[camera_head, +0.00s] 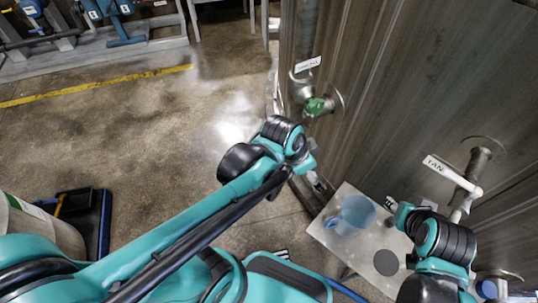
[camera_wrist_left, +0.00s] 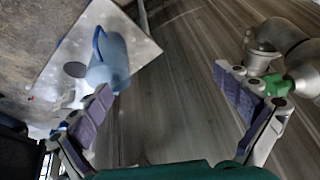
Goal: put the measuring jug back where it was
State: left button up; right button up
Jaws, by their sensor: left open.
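A translucent blue measuring jug (camera_head: 356,214) stands on a small pale metal shelf (camera_head: 345,258). A dark round spot (camera_head: 386,262) lies on the shelf in front of the jug. In the left wrist view the jug (camera_wrist_left: 112,62) is beyond one finger, with its handle facing away from the grey wall. My left gripper (camera_head: 318,184) is above and left of the shelf; in the wrist view it is open and empty (camera_wrist_left: 165,88). My right gripper (camera_head: 394,205) is to the right of the jug, mostly hidden by its wrist, so its fingers are unclear.
A tall grey metal wall (camera_head: 400,80) stands behind the shelf. A green-handled valve (camera_head: 317,105) sticks out above my left gripper, and a labelled pipe tap (camera_head: 470,175) is near my right arm. Open concrete floor (camera_head: 130,140) lies to the left.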

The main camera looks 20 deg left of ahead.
pick_arm(q)
jog(key=s+a+r+n+t+y, duration=0.1)
jog(key=s+a+r+n, duration=0.1)
jog(key=a+n, duration=0.2)
jog(key=s+a+r+n+t+y, duration=0.1)
jog(key=a+r+n+t, duration=0.1)
jog(key=a+n, duration=0.2)
jog(key=a, duration=0.3)
jog(key=shift+s+n+y, duration=0.4)
jog(key=shift+a, duration=0.1)
dwell(0.3)
